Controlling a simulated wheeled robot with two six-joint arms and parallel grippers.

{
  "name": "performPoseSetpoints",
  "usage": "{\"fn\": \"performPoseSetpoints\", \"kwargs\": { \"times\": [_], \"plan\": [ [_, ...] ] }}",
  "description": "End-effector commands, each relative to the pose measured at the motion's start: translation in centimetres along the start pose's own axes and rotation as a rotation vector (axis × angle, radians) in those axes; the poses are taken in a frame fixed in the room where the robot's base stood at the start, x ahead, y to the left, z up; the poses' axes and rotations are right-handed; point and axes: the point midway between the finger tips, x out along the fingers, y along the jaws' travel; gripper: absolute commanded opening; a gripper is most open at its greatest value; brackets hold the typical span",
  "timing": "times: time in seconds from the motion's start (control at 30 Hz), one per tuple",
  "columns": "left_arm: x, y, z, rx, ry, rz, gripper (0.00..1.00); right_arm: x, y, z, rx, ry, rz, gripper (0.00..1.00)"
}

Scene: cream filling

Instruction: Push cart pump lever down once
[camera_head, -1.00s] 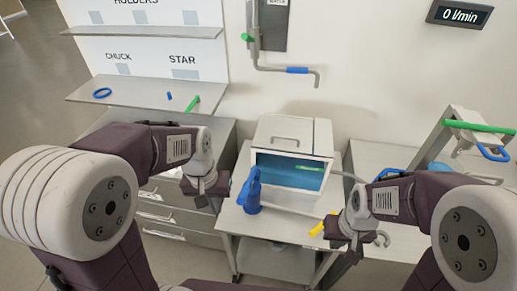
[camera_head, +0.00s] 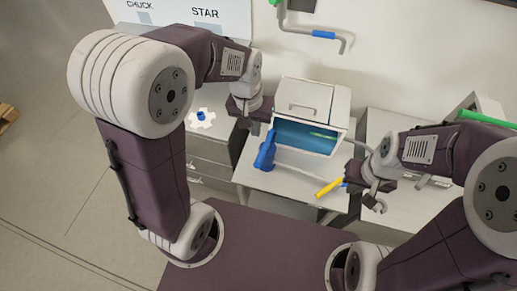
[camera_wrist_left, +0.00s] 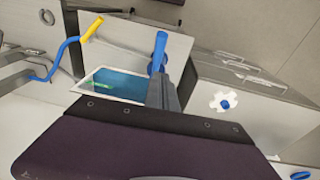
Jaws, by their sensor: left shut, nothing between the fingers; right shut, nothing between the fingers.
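The cart (camera_head: 300,185) stands against the wall, carrying a white box (camera_head: 313,98) with a blue front opening. An upright blue pump part (camera_head: 266,152), apparently the lever, stands at the cart's left front; it also shows in the left wrist view (camera_wrist_left: 159,48). My left gripper (camera_head: 257,128) is shut and empty, close above and left of the blue part's top. In the left wrist view its fingertips (camera_wrist_left: 162,85) overlap the blue part's lower end; contact cannot be told. My right gripper (camera_head: 376,205) is shut and empty, right of a yellow handle (camera_head: 328,188).
A grey drawer cabinet (camera_head: 205,155) stands left of the cart, with a white star-shaped piece with a blue centre (camera_head: 201,117) on top. A bent pipe with a blue sleeve (camera_head: 324,34) hangs on the wall. A grey table (camera_head: 410,205) stands at right.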

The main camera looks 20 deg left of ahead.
Motion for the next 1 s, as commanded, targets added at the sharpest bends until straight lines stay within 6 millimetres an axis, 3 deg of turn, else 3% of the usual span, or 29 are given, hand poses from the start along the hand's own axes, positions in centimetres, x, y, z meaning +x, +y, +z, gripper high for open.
{"fn": "performPoseSetpoints", "kwargs": {
  "times": [0.3,0.5,1.0],
  "plan": [
    [7.0,0.0,0.1,0.000,-0.007,-0.001,0.00,-0.8,0.0,-0.1,0.000,0.000,0.000,0.00],
    [9.5,0.4,1.6,0.002,-0.003,0.000,0.00,-1.2,0.0,-0.1,0.000,0.000,0.000,0.00],
    [10.5,0.5,2.0,0.001,0.002,0.000,0.00,-1.2,0.0,-0.1,0.000,0.000,0.000,0.00]
  ]
}}
